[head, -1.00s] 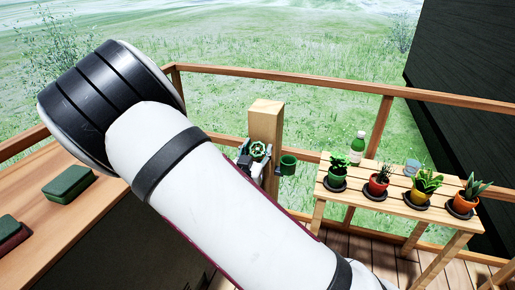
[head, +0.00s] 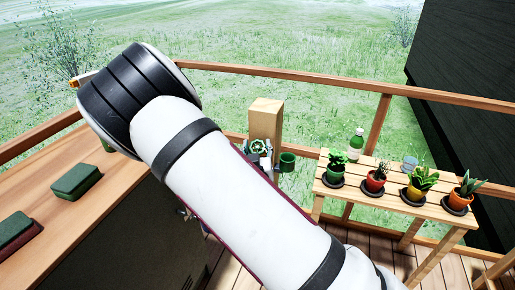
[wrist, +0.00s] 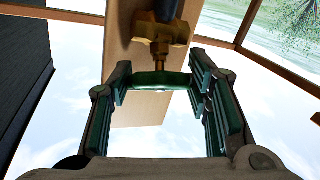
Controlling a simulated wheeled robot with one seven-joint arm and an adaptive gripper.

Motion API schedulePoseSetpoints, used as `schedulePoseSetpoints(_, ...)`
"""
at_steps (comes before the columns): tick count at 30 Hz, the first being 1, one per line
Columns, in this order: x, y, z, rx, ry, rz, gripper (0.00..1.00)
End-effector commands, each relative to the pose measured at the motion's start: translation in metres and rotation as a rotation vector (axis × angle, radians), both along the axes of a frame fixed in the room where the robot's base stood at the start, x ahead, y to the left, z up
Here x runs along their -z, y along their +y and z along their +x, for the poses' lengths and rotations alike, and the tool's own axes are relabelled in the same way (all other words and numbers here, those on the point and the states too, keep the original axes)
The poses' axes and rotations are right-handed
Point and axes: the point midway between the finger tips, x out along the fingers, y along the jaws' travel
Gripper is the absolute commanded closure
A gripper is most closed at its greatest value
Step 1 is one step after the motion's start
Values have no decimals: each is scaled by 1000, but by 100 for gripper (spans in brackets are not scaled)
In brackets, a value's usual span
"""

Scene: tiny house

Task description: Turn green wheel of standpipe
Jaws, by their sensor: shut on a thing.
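The green wheel (head: 258,146) is at the front of the wooden post (head: 266,118) of the standpipe, beside the railing. In the wrist view the wheel (wrist: 162,81) is seen edge-on, below a brass valve (wrist: 162,32) with a dark pipe. My gripper (wrist: 158,86) has its green-padded fingers on either side of the wheel, shut on its rim. In the head view my arm covers part of the gripper, and its grey parts show around the wheel.
A green cup (head: 288,162) is beside the post. A slatted table (head: 390,199) with potted plants and a bottle (head: 357,144) stands to the right. A wooden counter (head: 40,187) with green boxes (head: 75,181) is at the left. A wooden railing (head: 330,83) runs behind.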

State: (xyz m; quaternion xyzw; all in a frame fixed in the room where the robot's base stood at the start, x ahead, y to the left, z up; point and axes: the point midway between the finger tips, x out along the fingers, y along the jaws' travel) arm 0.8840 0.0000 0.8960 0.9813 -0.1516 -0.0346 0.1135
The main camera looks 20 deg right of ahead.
Motion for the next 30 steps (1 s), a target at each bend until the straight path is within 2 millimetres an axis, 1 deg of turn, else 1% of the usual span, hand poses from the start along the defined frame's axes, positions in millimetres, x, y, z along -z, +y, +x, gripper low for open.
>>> schedulePoseSetpoints(2, 0, 0, 0, 0, -1, 0, 83)
schedulePoseSetpoints(3, 0, 0, 0, 0, -1, 0, 53)
schedulePoseSetpoints(6, 0, 0, 0, 0, -1, 0, 34)
schedulePoseSetpoints(14, 0, 0, 0, 1, -1, 0, 34)
schedulePoseSetpoints(17, 0, 1, -3, 1, -1, 1, 34)
schedulePoseSetpoints(20, 0, 5, -14, 0, 1, 1, 34)
schedulePoseSetpoints(27, -2, 16, -50, 0, 1, 0, 34)
schedulePoseSetpoints(30, -2, 21, -62, -1, 0, 0, 34)
